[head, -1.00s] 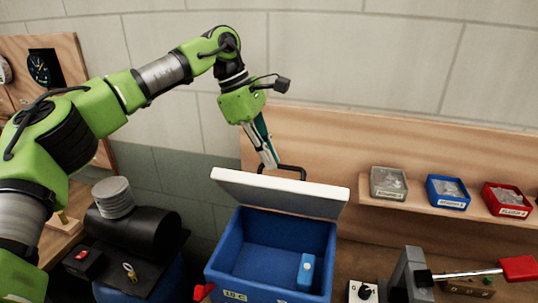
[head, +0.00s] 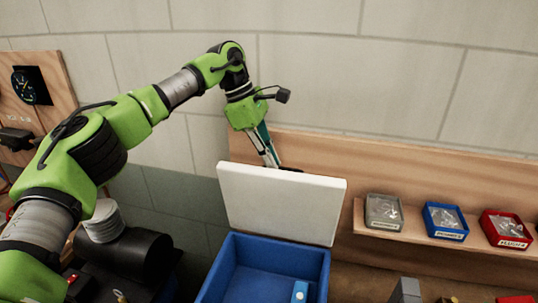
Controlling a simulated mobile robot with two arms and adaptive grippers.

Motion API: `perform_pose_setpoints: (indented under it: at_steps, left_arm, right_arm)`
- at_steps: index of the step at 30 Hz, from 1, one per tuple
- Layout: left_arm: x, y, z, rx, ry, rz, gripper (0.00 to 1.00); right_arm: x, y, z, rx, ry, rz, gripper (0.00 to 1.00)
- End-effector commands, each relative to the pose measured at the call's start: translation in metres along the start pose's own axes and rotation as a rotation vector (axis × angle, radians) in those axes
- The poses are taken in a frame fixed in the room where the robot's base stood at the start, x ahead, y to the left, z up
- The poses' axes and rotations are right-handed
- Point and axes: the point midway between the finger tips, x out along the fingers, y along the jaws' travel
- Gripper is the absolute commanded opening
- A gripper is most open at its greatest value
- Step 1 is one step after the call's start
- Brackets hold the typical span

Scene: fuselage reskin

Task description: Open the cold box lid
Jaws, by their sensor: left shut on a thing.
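The cold box (head: 262,250) is a blue open-topped box at the lower middle of the head view. Its white lid (head: 281,203) stands steeply raised at the back edge, so the inside of the box shows. A small blue and white item (head: 299,292) lies inside at the right. My left gripper (head: 274,163) is behind the top edge of the lid, shut on the lid's dark handle (head: 290,169). The fingertips and most of the handle are hidden behind the lid. My right gripper is not in view.
A wooden shelf (head: 376,234) at the right holds a grey bin (head: 383,211), a blue bin (head: 445,220) and a red bin (head: 508,229). A black cylinder (head: 132,255) and a stack of pale discs (head: 104,220) are at the left. A wall stands behind.

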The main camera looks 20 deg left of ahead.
Motion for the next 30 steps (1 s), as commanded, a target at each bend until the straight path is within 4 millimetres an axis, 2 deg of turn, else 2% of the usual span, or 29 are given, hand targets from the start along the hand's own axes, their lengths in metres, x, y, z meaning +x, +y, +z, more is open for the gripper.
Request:
perform_pose_setpoints:
  at_steps: [8,9,10,11,18,21,26,30]
  left_arm:
    - [0.000,0.001,0.000,0.001,-0.002,0.003,0.00]
    - [0.000,0.001,0.000,0.001,-0.002,0.002,0.16]
    - [0.000,0.001,0.000,0.001,-0.002,0.002,0.23]
    - [0.000,0.001,0.000,0.000,-0.002,0.002,0.25]
    - [0.000,0.000,0.000,0.000,-0.002,0.001,0.25]
    - [-0.001,0.001,0.000,0.000,-0.002,0.002,0.25]
    - [-0.018,0.001,0.001,0.000,-0.002,0.003,0.25]
    - [-0.047,0.002,0.001,0.000,-0.003,0.005,0.25]
  right_arm:
    - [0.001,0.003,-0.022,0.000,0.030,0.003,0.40]
    - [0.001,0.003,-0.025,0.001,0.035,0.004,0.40]
    - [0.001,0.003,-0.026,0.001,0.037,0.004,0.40]
    - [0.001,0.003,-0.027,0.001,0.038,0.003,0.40]
    - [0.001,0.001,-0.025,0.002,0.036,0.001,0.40]
    - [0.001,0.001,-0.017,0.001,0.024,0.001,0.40]
    - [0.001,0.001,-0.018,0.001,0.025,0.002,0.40]
    - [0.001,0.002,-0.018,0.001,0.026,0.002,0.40]
